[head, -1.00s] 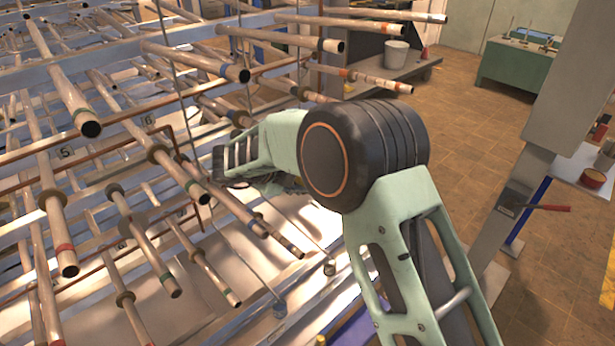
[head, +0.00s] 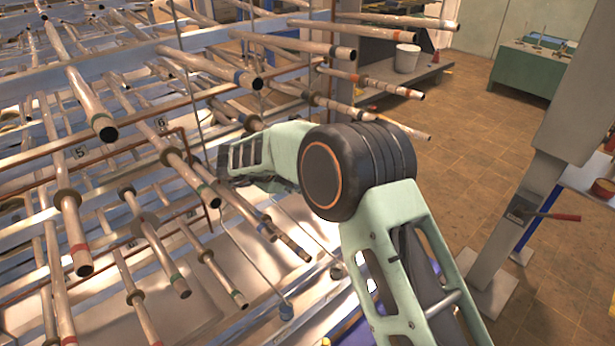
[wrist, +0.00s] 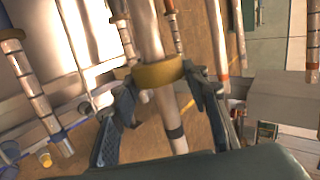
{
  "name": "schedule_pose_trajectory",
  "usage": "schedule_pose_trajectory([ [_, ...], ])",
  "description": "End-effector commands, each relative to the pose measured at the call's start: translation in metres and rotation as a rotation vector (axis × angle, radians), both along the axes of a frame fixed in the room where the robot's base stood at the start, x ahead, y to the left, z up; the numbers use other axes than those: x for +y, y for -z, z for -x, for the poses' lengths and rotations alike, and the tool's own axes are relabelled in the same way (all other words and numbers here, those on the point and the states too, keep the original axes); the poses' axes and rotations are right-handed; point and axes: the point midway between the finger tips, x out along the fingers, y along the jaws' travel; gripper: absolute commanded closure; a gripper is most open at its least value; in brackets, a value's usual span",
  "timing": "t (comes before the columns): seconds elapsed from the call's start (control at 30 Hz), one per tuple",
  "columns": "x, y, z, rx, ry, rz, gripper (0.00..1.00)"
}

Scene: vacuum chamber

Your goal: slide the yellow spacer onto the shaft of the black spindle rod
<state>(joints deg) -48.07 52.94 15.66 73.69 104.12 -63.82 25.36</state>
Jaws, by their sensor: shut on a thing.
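In the wrist view the yellow spacer (wrist: 158,74) is a dull yellow ring between the two dark fingers of my gripper (wrist: 163,80), which is shut on it. A pale rod with a black band (wrist: 175,132) runs through the picture above and below the spacer. The spacer looks to be around this rod, with its front side covering part of it. The rod's lower end is close to the edge of my gripper's body. In the head view my gripper (head: 228,162) is among the rods, and the spacer cannot be made out there.
Many similar pale rods with coloured bands and dark collars crowd the rack, such as a red-banded rod (head: 75,235) and a green-banded rod (head: 160,258). Open tiled floor (head: 465,130) lies to the right.

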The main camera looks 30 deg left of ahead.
Motion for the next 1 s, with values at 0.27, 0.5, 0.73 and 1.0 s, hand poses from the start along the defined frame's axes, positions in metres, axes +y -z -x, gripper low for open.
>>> schedule_pose_trajectory([
  [0.27,0.005,0.0,-0.002,0.0,-0.001,0.0,0.82],
  [0.5,0.014,0.001,-0.006,0.0,0.0,0.0,0.82],
  [0.73,0.022,0.002,-0.009,0.0,-0.001,0.001,0.82],
  [1.0,0.033,0.003,-0.013,0.0,-0.001,0.0,0.82],
])
